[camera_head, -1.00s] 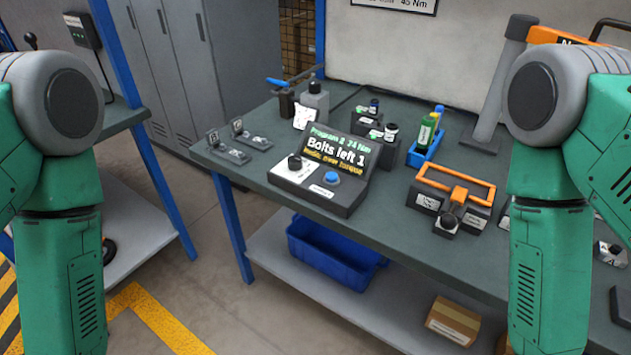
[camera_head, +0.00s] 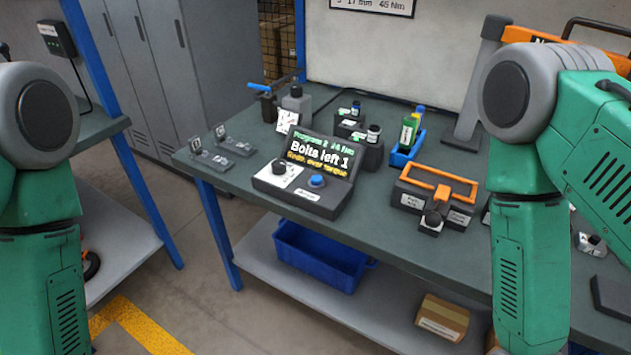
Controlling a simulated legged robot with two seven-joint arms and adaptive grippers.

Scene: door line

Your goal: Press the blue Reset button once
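The blue Reset button (camera_head: 317,181) sits on the sloped front of a dark control box (camera_head: 322,207) on the workbench. A black knob (camera_head: 279,167) on a pale plate is left of the button. A small label below the button is too small to read. Both my green arms show at the sides, away from the box. Neither gripper is in view, and nothing touches the button.
The workbench (camera_head: 390,239) also holds an orange-handled fixture (camera_head: 437,188), a blue tray with bottles (camera_head: 405,155), dark bottles and small labelled stands (camera_head: 210,157). A blue bin (camera_head: 318,257) and a cardboard box (camera_head: 442,317) are on the lower shelf. Grey lockers (camera_head: 150,60) stand behind.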

